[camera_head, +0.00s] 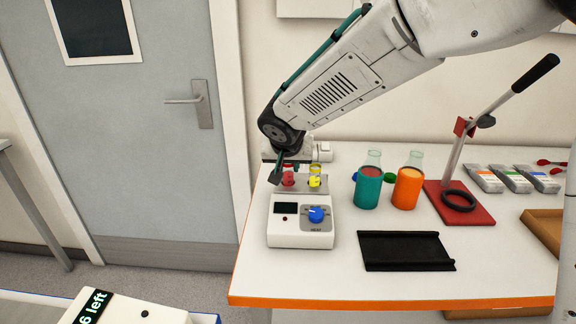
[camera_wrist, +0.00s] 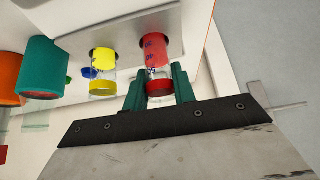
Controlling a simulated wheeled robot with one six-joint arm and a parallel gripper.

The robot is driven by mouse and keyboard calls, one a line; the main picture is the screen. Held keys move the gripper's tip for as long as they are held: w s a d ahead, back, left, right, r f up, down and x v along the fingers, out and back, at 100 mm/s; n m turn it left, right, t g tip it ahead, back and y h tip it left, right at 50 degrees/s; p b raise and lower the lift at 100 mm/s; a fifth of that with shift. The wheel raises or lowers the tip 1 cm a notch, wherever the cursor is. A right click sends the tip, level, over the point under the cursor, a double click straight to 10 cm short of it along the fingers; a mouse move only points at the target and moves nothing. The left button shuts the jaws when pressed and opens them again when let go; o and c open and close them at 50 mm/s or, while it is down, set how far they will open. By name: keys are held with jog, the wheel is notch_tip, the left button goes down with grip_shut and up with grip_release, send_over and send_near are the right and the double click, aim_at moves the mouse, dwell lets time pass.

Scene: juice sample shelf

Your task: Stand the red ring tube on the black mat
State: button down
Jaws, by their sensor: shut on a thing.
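The red ring tube (camera_wrist: 154,55) is in the heater block's rack, at the left end of the table. My gripper (camera_wrist: 159,88) is shut on the red ring tube near its clear top, with a green finger on each side in the wrist view. In the head view my gripper (camera_head: 284,170) is partly hidden beside the red ring tube (camera_head: 288,178). The black mat (camera_head: 405,251) lies empty at the table's front, right of the heater block.
A yellow ring tube (camera_head: 315,177) stands beside the red one in the white heater block (camera_head: 300,222). Teal (camera_head: 368,188) and orange (camera_head: 407,188) flasks stand behind the mat. A red-based press (camera_head: 475,212) is at right.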

jog(key=shift+r, duration=2.8)
